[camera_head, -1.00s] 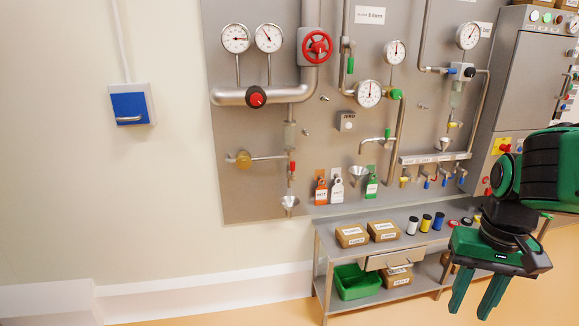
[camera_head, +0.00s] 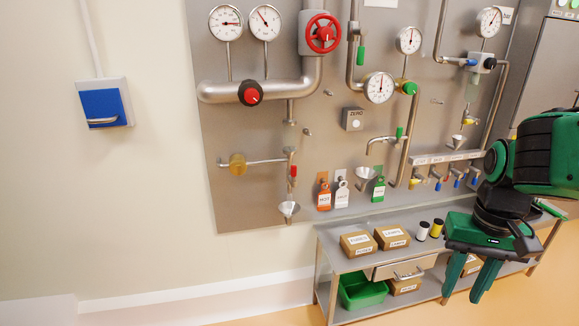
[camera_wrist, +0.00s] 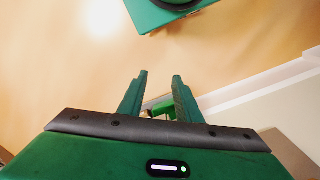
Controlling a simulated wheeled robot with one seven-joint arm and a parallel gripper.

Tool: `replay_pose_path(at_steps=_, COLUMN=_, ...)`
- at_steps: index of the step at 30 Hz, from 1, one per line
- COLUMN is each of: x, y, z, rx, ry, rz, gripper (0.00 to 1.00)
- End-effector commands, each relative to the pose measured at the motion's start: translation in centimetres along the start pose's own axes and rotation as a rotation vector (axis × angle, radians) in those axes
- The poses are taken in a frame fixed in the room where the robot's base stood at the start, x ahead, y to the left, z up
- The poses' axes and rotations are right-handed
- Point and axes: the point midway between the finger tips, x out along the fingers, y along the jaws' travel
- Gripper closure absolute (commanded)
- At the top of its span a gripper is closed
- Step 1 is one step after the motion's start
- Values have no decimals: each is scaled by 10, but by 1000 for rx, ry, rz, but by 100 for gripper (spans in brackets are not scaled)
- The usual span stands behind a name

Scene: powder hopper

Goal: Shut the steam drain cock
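On the grey wall panel, a small cock with a red lever (camera_head: 293,171) sits on the thin vertical drain pipe under the big steam pipe (camera_head: 222,92). The lever appears to hang down alongside the pipe. No label naming the cock is legible. My gripper (camera_head: 466,296) is at the lower right, well away from the cock and in front of the bench. It points down and is empty. In the wrist view, its two green fingers (camera_wrist: 158,80) stand apart; the cock does not show there.
A red handwheel (camera_head: 323,34) and a red knob (camera_head: 251,93) are on the steam pipe. A brass fitting (camera_head: 238,164) is left of the cock. Hanging tags (camera_head: 325,195) are close on its right. A metal bench (camera_head: 335,245) with boxes stands below. The floor at left looks clear.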

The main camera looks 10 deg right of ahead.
Motion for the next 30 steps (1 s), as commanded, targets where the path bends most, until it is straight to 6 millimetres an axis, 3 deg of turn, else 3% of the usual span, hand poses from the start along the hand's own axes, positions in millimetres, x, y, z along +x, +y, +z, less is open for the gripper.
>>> replay_pose_path(at_steps=6, x=0, y=0, z=0, rx=0, ry=0, rz=0, gripper=69)
replay_pose_path(at_steps=10, x=-4, y=4, z=7, rx=-11, ry=16, rz=-9, gripper=63)
replay_pose_path(at_steps=14, x=-2, y=-8, z=-19, rx=-87, ry=63, rz=-24, gripper=63)
replay_pose_path(at_steps=17, x=4, y=-32, z=-59, rx=-199, ry=136, rz=-55, gripper=63)
replay_pose_path(at_steps=20, x=10, y=-69, z=-106, rx=-341, ry=237, rz=-104, gripper=63)
replay_pose_path(at_steps=24, x=16, y=-130, z=-167, rx=-523, ry=392, rz=-188, gripper=63)
replay_pose_path(at_steps=30, x=21, y=-223, z=-236, rx=-721, ry=622, rz=-321, gripper=63)
